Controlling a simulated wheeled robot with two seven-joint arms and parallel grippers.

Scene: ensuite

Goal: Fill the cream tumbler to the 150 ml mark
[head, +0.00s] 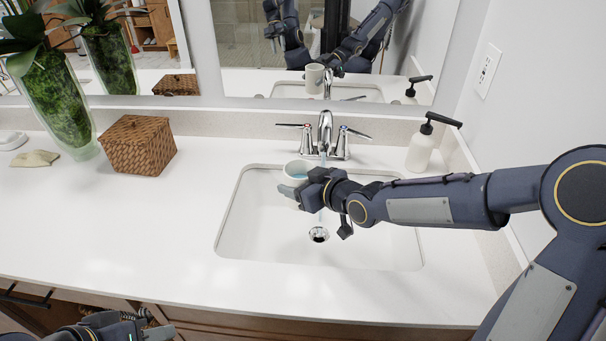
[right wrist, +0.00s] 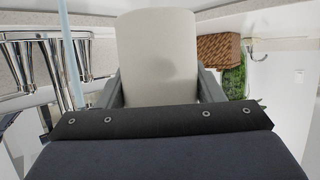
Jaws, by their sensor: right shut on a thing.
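The cream tumbler (head: 295,165) is upright over the left part of the sink, with blue water (head: 299,175) visible inside. My right gripper (head: 294,193) is shut on it; in the right wrist view the tumbler (right wrist: 157,58) stands between the two fingers. The chrome faucet (head: 325,130) is running. A thin blue water stream (right wrist: 70,55) falls beside the tumbler, apart from it, in the right wrist view. The 150 ml mark and exact level cannot be made out. My left gripper (head: 150,331) is at the bottom left edge, partly cut off; its jaws are unclear.
The white sink (head: 270,240) has a drain (head: 319,234) below the faucet. Lever handles (head: 294,126) flank the spout. A soap dispenser (head: 421,150) stands at right. A wicker box (head: 138,145), glass vase (head: 60,100) and cloth (head: 35,158) are at left. The front-left counter is clear.

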